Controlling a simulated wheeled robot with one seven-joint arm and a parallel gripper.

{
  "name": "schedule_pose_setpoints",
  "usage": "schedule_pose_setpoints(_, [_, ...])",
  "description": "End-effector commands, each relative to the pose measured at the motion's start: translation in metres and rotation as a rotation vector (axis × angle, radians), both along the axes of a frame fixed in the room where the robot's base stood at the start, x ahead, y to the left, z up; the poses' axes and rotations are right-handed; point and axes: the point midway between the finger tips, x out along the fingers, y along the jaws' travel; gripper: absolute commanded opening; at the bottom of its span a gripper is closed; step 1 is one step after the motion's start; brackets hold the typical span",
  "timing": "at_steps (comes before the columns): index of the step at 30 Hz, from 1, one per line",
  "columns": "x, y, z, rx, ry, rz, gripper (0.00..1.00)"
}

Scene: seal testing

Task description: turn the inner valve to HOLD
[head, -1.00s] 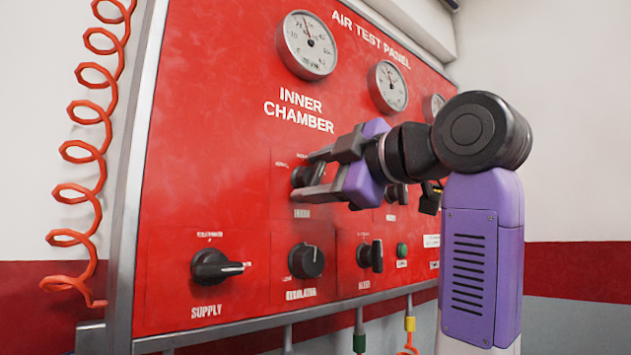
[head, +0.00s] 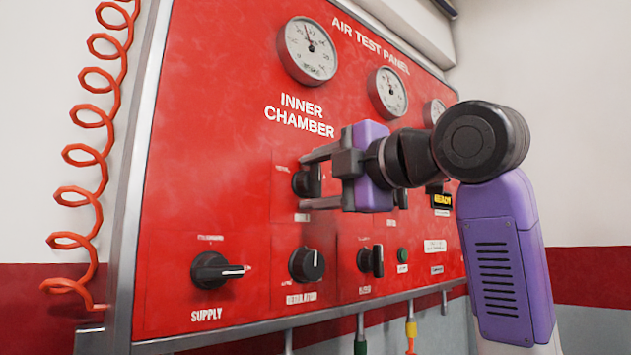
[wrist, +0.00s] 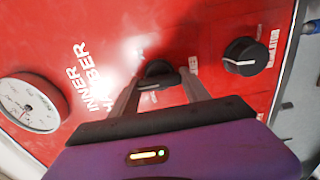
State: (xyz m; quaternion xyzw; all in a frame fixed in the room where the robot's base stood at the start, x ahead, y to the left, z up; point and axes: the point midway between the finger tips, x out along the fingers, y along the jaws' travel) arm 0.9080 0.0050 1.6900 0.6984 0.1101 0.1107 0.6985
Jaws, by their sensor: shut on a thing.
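The inner valve is a black knob (head: 308,181) under the INNER CHAMBER lettering on the red panel. My gripper (head: 303,181) reaches it from the right, with one finger above and one below, shut on the knob's handle. In the head view the handle stands about upright. In the wrist view the knob (wrist: 160,75) sits between the two fingertips, its bar lying across from one to the other. The small labels around the knob are too blurred or covered to read, so I cannot tell which mark it points to.
Below are the SUPPLY knob (head: 212,271), the REGULATOR knob (head: 307,264) and another black valve (head: 371,261). A green button (head: 403,255) is to their right. Gauges (head: 310,50) line the top. A coiled orange hose (head: 75,190) hangs at the left.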

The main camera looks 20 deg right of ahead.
Motion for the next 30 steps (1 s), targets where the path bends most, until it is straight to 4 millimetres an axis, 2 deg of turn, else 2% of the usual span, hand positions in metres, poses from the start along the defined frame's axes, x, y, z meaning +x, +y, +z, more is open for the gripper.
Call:
schedule_pose_setpoints(8, [0.000, 0.002, -0.004, -0.003, 0.007, 0.005, 0.14])
schedule_pose_setpoints(9, [0.000, 0.002, -0.004, -0.003, 0.007, 0.004, 0.60])
schedule_pose_setpoints(12, [0.000, 0.002, -0.003, -0.003, 0.006, 0.003, 0.76])
schedule_pose_setpoints(23, [-0.004, -0.001, -0.002, -0.001, 0.002, 0.001, 0.76])
schedule_pose_setpoints(30, [-0.036, -0.011, -0.003, -0.002, -0.001, 0.001, 0.76])
